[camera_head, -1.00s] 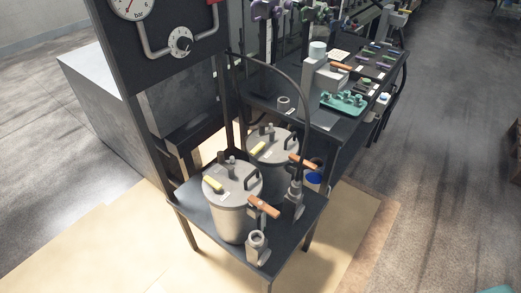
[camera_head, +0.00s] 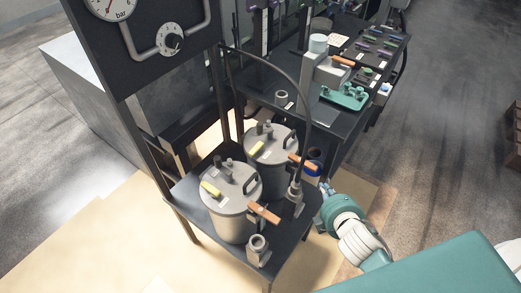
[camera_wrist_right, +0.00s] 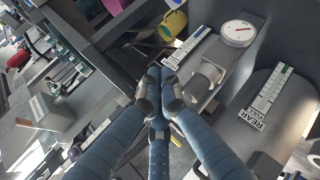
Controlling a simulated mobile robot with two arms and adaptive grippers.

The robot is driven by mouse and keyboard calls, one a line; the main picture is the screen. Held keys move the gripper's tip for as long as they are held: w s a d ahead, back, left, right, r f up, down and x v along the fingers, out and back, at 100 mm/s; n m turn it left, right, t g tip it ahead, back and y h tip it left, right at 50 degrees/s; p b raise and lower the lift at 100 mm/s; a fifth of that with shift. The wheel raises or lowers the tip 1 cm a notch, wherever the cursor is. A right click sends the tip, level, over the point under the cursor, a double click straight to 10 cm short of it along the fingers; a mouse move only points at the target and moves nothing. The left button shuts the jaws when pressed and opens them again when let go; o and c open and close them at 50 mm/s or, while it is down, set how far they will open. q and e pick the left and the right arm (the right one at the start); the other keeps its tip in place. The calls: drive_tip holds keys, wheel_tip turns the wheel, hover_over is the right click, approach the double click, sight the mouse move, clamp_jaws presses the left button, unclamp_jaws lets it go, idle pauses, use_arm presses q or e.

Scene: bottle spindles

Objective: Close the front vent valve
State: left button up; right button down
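Two grey metal pots with lids stand on a dark stand in the head view: a front pot (camera_head: 225,220) and a rear pot (camera_head: 259,172). An orange handle sits beside each, at the front pot (camera_head: 264,212) and the rear pot (camera_head: 302,162). I cannot read which is the front vent valve. My right gripper (camera_head: 324,187) is at the stand's right edge, apart from the handles. Its fingertips (camera_wrist_right: 160,82) come together, with nothing visible between them. My left gripper is out of view.
A panel with a dial (camera_head: 171,40) rises behind the stand. A dark bench (camera_head: 335,118) with a teal tray (camera_head: 345,97) stands beyond. A black hose arches over the rear pot. The wrist view shows a round gauge (camera_wrist_right: 238,32) and a label reading REAR (camera_wrist_right: 251,115).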

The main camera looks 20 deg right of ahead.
sight(265, 162)
drive_tip(key=w+a+r+n+t+y, duration=0.2)
drive_tip(key=w+r+n+t+y, duration=0.4)
drive_tip(key=r+n, duration=0.6)
drive_tip(key=s+a+f+n+g+y, duration=0.1)
drive_tip(key=a+f+n+g+y, duration=0.1)
drive_tip(key=n, duration=0.7)
drive_tip(key=s+a+f+n+g+y, duration=0.1)
drive_tip(key=a+f+n+g+y, duration=0.1)
drive_tip(key=n, duration=0.6)
drive_tip(key=shift+s+a+f+n+g+y, duration=0.2)
drive_tip(key=shift+a+f+n+g+y, duration=0.15)
drive_tip(key=shift+f+g+y, duration=0.45)
drive_tip(key=shift+r, duration=0.3)
drive_tip(key=p+x, duration=0.1)
drive_tip(key=x, duration=0.3)
drive_tip(key=p+x, duration=0.1)
drive_tip(key=x, duration=0.4)
drive_tip(key=r+p+x, duration=0.1)
drive_tip(key=p+x, duration=0.1)
drive_tip(key=x, duration=0.2)
drive_tip(key=shift+w+a+f, duration=0.15)
drive_tip(key=shift+w+a, duration=0.2)
drive_tip(key=shift+w, duration=0.1)
